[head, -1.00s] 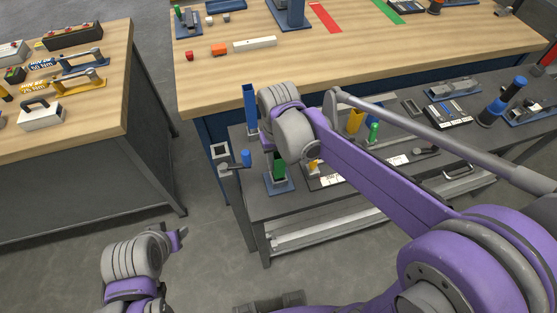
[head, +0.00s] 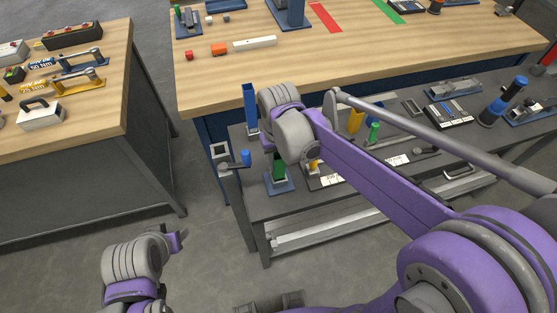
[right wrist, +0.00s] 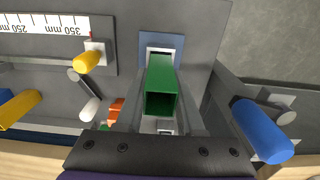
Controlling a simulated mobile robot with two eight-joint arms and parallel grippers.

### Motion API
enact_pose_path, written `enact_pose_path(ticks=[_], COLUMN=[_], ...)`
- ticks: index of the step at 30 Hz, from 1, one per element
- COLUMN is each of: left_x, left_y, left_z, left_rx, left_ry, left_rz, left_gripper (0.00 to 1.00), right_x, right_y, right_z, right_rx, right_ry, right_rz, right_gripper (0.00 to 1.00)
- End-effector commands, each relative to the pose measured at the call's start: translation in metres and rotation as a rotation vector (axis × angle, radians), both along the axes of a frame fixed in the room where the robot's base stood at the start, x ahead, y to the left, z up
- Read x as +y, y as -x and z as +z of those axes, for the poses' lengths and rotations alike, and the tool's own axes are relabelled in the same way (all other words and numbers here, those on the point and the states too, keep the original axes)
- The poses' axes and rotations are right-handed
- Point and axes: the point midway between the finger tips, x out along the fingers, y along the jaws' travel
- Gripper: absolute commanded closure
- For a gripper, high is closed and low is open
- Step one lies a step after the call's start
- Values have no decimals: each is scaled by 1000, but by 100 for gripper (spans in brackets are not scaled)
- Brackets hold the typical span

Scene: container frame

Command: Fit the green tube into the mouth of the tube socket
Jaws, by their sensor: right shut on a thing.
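The green tube (right wrist: 161,88) is square and hollow, with its open near end facing the right wrist camera. My right gripper (right wrist: 162,100) is shut on it, one finger on each side. The tube's far end is at the pale rim of the tube socket (right wrist: 164,47), on a blue base plate. In the head view the green tube (head: 279,168) stands roughly upright over the blue base plate (head: 281,187), below my right wrist. How deep it sits in the mouth is hidden. My left gripper (head: 177,242) is low at the left, away from the bench; its jaws are unclear.
A tall blue post (head: 250,108) stands left of my right wrist. A blue-knobbed part (head: 246,158) sits at the bench's left edge, and it shows close beside the right gripper in the wrist view (right wrist: 262,131). A yellow-tipped part (right wrist: 86,62) and ruler (right wrist: 50,24) lie on the other side.

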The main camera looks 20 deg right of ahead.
Motion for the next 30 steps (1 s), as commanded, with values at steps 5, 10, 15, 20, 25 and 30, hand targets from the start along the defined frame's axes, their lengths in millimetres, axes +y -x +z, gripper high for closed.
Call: enact_pose_path(ticks=[5, 10, 15, 20, 25, 30], left_x=[0, 0, 0, 0, 0, 0], left_y=[2, 3, 5, 6, 7, 8], left_z=[-5, -9, -12, -15, -19, -22], left_rx=[4, 6, 9, 11, 13, 16], left_ry=[0, 0, 0, 0, 0, 0], left_rz=[0, 0, 0, 0, 0, 0], left_gripper=[50, 50, 50, 50, 50, 50], right_x=[0, 0, 0, 0, 0, 0], right_y=[0, 0, 0, 0, 0, 0], right_z=[-6, -10, -14, -18, -23, -27], right_rx=[1, 1, 1, 1, 1, 1], right_ry=[0, 0, 0, 0, 0, 0], right_rz=[0, 0, 0, 0, 0, 0], right_gripper=[100, 100, 100, 100, 100, 100])
